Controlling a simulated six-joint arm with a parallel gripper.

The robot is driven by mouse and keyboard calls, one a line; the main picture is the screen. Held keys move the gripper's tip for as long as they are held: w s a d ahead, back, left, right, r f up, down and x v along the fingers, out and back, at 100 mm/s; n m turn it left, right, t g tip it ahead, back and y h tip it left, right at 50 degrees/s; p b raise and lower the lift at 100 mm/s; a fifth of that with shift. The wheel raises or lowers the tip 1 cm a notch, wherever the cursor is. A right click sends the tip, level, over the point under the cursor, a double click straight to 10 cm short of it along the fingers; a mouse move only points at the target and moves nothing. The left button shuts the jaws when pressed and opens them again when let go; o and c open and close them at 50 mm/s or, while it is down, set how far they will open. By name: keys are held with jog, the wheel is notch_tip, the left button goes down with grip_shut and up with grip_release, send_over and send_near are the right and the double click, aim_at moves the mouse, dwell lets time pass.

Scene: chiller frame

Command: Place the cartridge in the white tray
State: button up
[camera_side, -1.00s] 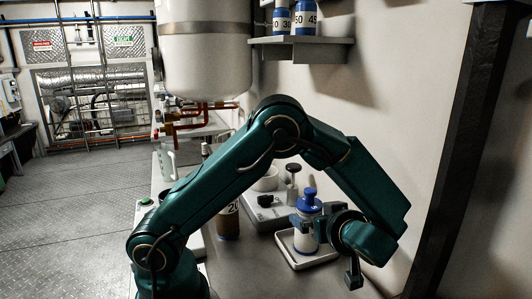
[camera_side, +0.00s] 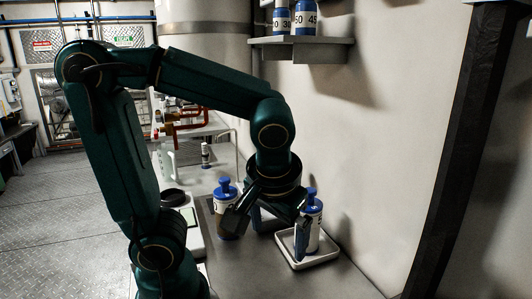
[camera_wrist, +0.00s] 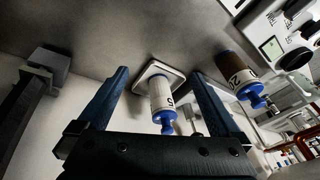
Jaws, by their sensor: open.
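A white cartridge with a blue cap (camera_side: 316,228) stands upright in the white tray (camera_side: 322,262). In the wrist view the cartridge (camera_wrist: 160,95) shows the digit 5 and stands inside the tray's rim (camera_wrist: 178,76). My gripper (camera_side: 268,235) is open and empty, pointing down to the left of the tray in the side view. One finger partly covers the cartridge there; I cannot tell whether they touch. In the wrist view the cartridge appears in the gap between the two spread fingers.
A brown cartridge (camera_side: 228,223) with a blue cap, marked 20 in the wrist view (camera_wrist: 233,70), stands left of my gripper. A pale instrument (camera_wrist: 262,32) is at the upper right there. The wall (camera_side: 385,180) is close behind the tray. The front bench surface (camera_side: 265,278) is clear.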

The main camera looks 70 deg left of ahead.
jog(key=shift+s+d+r+m+t+h, duration=0.35)
jog(key=shift+d+m+t+h, duration=0.25)
jog(key=shift+m, duration=0.35)
jog(key=shift+s+d+r+m+t+h, duration=0.2)
jog(key=shift+d+r+m+t+h, duration=0.1)
jog(key=shift+d+m+t+h, duration=0.55)
jog(key=shift+s+d+r+m+t+h, duration=0.3)
jog(key=shift+d+m, duration=0.25)
jog(key=shift+m, duration=0.55)
